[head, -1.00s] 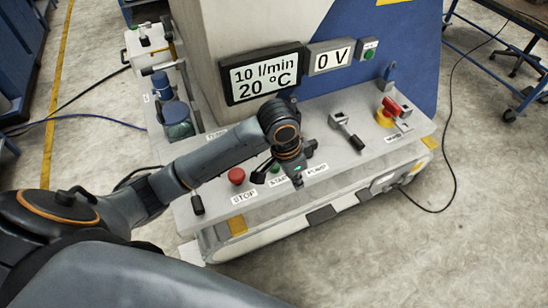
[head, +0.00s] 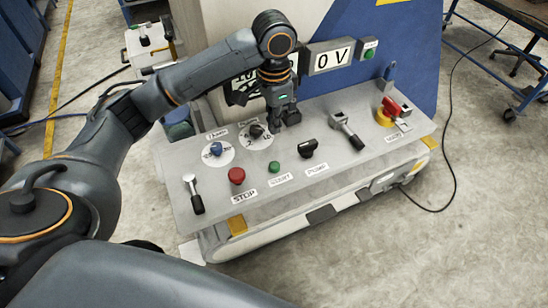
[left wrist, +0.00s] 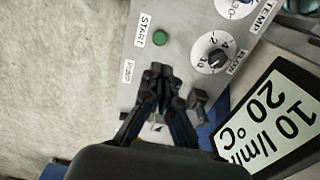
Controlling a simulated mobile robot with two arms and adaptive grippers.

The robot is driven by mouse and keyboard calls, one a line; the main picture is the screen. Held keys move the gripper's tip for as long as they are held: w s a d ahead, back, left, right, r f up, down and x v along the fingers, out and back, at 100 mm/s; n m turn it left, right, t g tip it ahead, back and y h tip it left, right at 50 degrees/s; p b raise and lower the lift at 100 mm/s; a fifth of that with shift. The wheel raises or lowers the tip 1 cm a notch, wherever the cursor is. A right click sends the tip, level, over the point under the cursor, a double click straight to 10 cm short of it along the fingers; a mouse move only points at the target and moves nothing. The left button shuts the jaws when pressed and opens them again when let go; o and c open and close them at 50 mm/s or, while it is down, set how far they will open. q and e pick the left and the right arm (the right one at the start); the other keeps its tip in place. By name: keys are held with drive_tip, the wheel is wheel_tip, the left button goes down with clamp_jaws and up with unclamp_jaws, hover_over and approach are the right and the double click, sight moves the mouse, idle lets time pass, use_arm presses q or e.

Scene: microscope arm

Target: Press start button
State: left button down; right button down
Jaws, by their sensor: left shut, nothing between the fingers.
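The green start button (head: 275,166) sits on the sloped grey panel (head: 330,180), to the right of the red STOP button (head: 237,175). It also shows in the left wrist view (left wrist: 160,38), beside the START label. My left gripper (head: 284,120) is shut and empty. In the head view it is over the back of the panel, above the green button in the picture and apart from it. In the left wrist view the closed fingertips (left wrist: 161,72) point toward the button, with a gap between. My right gripper is not in view.
A flow knob (head: 257,131) and a temperature knob (head: 215,149) stand behind the buttons. A black knob (head: 308,147), a lever (head: 345,130) and a red handle (head: 392,107) are to the right. My left arm partly hides the display (head: 240,90).

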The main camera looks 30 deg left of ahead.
sight(274, 165)
use_arm(q)
wheel_tip(274, 165, down, 14)
drive_tip(key=p, duration=0.3)
idle(0.3)
